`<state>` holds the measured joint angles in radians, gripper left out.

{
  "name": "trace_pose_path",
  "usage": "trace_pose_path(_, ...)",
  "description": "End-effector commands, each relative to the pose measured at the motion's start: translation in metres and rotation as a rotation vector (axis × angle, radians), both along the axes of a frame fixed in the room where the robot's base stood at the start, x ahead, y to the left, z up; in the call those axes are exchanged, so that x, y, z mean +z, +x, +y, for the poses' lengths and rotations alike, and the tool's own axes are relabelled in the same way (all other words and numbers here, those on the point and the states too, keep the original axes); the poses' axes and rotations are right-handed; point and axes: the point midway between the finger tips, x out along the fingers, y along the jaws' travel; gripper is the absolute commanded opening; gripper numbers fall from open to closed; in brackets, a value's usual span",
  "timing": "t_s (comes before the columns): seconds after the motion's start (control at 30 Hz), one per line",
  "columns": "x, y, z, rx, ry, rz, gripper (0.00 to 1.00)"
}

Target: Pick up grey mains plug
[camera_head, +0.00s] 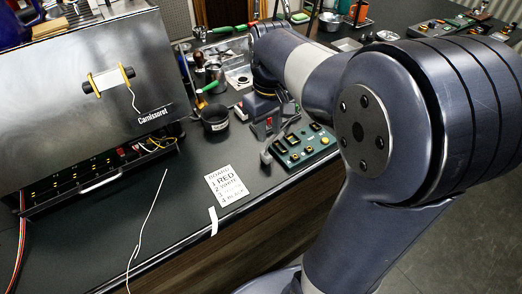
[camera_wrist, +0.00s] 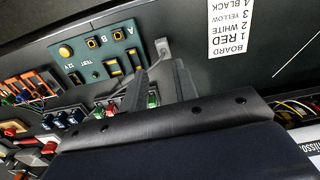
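The grey mains plug (camera_head: 266,157) lies on the dark bench top, just left of a teal test panel (camera_head: 305,148). In the wrist view the plug (camera_wrist: 163,46) shows beyond my fingertips, with its grey cord running back toward the fingers. My gripper (camera_wrist: 161,72) has its two dark fingers apart with nothing held between them. In the head view my gripper (camera_head: 272,130) is small and partly hidden by my own arm, just behind the plug. The exact height of the fingers above the bench is hard to tell.
A white board-order card (camera_head: 226,184) lies in front of the plug. A black cup (camera_head: 215,118) stands behind left. A large steel brewer (camera_head: 80,100) with an open lower bay fills the left. Bench between card and brewer is mostly clear, with a white wire (camera_head: 150,215).

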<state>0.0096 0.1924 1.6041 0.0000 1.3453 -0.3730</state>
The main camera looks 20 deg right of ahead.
Motion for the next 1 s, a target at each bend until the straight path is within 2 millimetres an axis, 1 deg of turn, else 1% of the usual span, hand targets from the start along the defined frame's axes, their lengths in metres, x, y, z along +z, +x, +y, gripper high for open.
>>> trace_pose_path(0.03,-0.009,-0.001,0.000,0.000,0.000,0.005,0.28)
trace_pose_path(0.2,-0.036,-0.001,0.000,0.000,0.000,0.003,0.28)
trace_pose_path(0.47,-0.057,0.001,0.002,0.000,0.000,0.003,0.28)
trace_pose_path(0.6,-0.078,0.004,0.007,0.002,0.000,0.005,0.28)
trace_pose_path(0.7,-0.092,0.004,0.006,0.000,0.000,0.004,0.28)
trace_pose_path(0.83,-0.099,0.005,0.006,0.000,0.000,0.001,0.28)
trace_pose_path(1.0,-0.099,0.005,0.006,0.000,0.000,-0.001,0.28)
